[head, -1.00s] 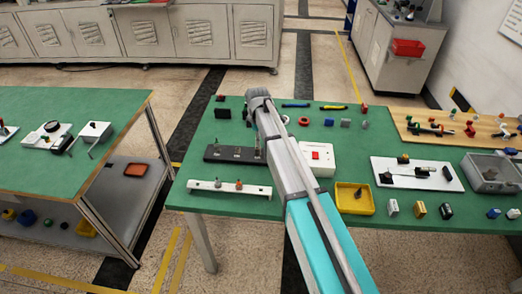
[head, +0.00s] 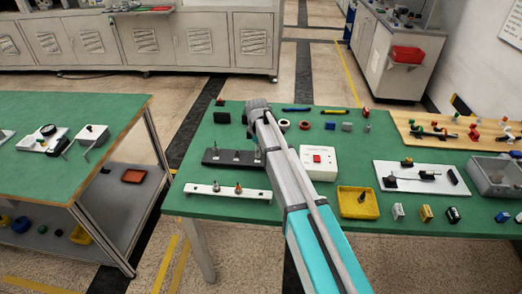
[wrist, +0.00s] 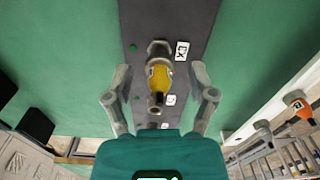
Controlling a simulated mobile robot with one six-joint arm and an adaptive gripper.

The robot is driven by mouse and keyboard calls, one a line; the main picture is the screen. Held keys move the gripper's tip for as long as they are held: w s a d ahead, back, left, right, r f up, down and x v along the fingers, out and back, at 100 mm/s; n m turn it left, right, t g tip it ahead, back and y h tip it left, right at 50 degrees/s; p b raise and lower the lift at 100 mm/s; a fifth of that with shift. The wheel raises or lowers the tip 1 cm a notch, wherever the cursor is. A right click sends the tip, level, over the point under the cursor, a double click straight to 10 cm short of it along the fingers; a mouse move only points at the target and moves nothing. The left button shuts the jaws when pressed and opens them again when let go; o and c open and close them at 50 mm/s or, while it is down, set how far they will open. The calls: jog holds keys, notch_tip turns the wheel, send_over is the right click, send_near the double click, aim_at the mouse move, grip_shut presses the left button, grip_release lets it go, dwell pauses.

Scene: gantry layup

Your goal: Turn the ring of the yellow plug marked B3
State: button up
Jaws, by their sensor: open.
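In the wrist view, a yellow plug (wrist: 160,78) with a grey ring stands on a dark grey panel (wrist: 185,18). My gripper (wrist: 160,72) is open, one finger on each side of the yellow plug, with visible gaps to both. Small white labels lie beside the plug; I cannot read B3 on any of them. In the head view, the dark panel (head: 215,157) lies on the green table at the left, and my arm reaches over its right end. The yellow plug cannot be made out there.
A white strip (head: 205,188) with small plugs lies in front of the panel. A white box with a red switch (head: 318,160) and a yellow bin (head: 358,203) stand to the right. In the wrist view, an orange-bodied plug (wrist: 300,108) shows at the right.

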grip_shut()
jog(key=shift+d, duration=0.5)
jog(key=shift+a, duration=0.4)
jog(key=shift+a+m, duration=0.2)
jog(key=shift+m, duration=0.4)
jog(key=m, duration=0.4)
jog(key=shift+m, duration=0.3)
jog(key=m, duration=1.1)
jog(key=shift+w+m, duration=0.1)
jog(key=shift+m, duration=0.3)
jog(key=m, duration=0.6)
jog(key=shift+d, duration=0.1)
